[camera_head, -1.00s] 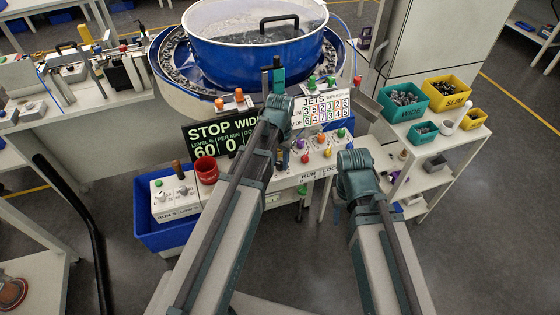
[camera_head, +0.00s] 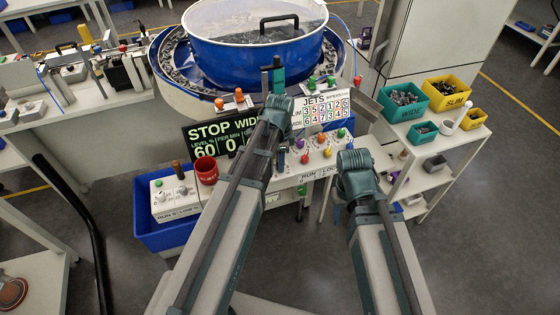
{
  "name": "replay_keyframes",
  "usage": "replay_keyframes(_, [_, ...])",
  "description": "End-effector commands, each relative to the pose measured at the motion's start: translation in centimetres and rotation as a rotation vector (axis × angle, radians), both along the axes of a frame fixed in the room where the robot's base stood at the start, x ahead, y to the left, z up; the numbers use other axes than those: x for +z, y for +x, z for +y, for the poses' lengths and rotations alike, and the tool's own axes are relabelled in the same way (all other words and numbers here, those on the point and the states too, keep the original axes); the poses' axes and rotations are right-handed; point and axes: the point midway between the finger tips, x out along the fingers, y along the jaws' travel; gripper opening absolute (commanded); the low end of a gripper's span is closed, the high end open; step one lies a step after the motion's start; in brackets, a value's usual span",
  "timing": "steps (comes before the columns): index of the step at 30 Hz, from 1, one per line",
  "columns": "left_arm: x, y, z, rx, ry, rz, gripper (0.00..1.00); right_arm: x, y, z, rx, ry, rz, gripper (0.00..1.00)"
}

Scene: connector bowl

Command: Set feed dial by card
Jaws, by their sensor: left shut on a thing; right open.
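The jets card (camera_head: 326,110) is a white sheet with rows of numbers, standing behind the control panel. A dark display board (camera_head: 212,138) reads STOP, WID, 60 and 0; my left arm covers its right part. A panel with several coloured knobs (camera_head: 318,152) lies below the card. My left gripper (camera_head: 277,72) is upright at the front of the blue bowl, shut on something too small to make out. My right gripper (camera_head: 352,160) is right of the panel, its fingers hidden behind its wrist. I cannot tell which knob is the feed dial.
A blue bowl feeder (camera_head: 255,45) stands behind the panel. Green and yellow bins (camera_head: 446,94) sit on the right shelf.

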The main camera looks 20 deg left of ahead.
Motion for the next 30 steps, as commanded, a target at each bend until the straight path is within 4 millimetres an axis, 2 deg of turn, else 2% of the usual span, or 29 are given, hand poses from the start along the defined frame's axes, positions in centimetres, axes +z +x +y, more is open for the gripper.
replay_keyframes(9, [-0.01,-0.03,0.0,-0.105,0.0,0.001,0.0,-0.01,0.0,0.0,0.0,0.0,0.0,0.5])
replay_keyframes(25, [-0.01,-0.03,0.0,-0.125,0.0,0.001,0.0,-0.01,0.0,0.0,0.0,0.0,0.0,0.5])
replay_keyframes(26, [-0.01,-0.03,0.0,-0.125,0.0,0.001,0.35,-0.01,0.0,0.0,0.0,0.0,0.0,0.5])
replay_keyframes(30, [-0.01,-0.02,0.0,-0.125,0.0,0.001,0.61,-0.01,0.0,0.0,0.0,0.0,0.0,0.5])
